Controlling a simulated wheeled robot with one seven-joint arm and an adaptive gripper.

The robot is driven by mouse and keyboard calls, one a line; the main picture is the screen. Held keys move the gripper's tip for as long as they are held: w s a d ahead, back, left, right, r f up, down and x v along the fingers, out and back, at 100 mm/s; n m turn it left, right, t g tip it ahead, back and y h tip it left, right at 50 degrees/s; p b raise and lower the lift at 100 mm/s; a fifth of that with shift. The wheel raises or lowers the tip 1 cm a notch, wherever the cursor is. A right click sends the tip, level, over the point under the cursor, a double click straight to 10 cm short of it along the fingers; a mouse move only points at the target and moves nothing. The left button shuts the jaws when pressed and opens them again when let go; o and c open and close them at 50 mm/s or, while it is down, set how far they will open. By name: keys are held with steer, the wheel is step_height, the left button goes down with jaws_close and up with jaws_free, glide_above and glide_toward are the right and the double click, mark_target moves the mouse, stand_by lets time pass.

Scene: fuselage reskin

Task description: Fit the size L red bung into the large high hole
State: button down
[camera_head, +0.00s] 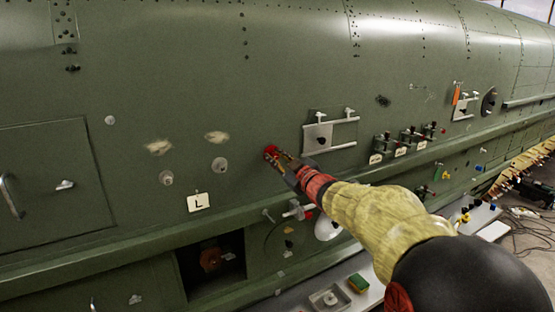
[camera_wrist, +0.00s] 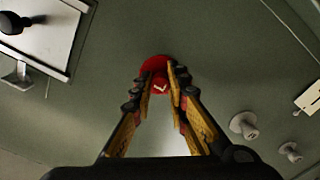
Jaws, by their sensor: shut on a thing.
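The red bung (camera_head: 270,150) is at the green fuselage skin, left of a framed metal plate. In the wrist view the red bung (camera_wrist: 154,68) shows as a round red head with a pale mark on it. My gripper (camera_head: 276,156) is shut on it; its yellow and black fingers (camera_wrist: 164,84) sit on either side. The bung appears to be against or very close to the skin. The large high hole is not visible; the bung and fingers cover that patch of skin, so I cannot tell how deep the bung sits.
A white "L" label (camera_head: 198,202) and two pale round fittings (camera_head: 219,164) are to the left. The framed plate with handles (camera_head: 335,134) is close on the right. Several small fittings (camera_head: 410,139) line the skin farther right. A dark open bay (camera_head: 190,272) lies below.

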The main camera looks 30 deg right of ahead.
steer(key=c, duration=1.7)
jaws_free()
steer(key=shift+o, duration=0.2)
steer(key=shift+w, duration=0.1)
steer(key=shift+s+d, duration=0.1)
steer(key=shift+s, duration=2.45)
steer(key=s+a+f+m+g+b, duration=0.2)
steer(key=s+a+f+g+b, duration=0.2)
steer(key=s+f, duration=0.8)
steer(key=s+a+f+m+g+b, duration=0.2)
steer(key=s+a+f+g+b, duration=0.2)
steer(key=s+a+f+b, duration=0.5)
steer(key=s+a+f+m+g+b, duration=0.3)
steer(key=s+a+f+b, duration=0.3)
steer(key=s+f+b, duration=0.4)
steer(key=s+f+g, duration=0.1)
steer(key=s+f, duration=0.4)
steer(key=f, duration=0.5)
steer(key=shift+s+a+f+h, duration=0.25)
steer(key=shift+a+f+h, duration=0.05)
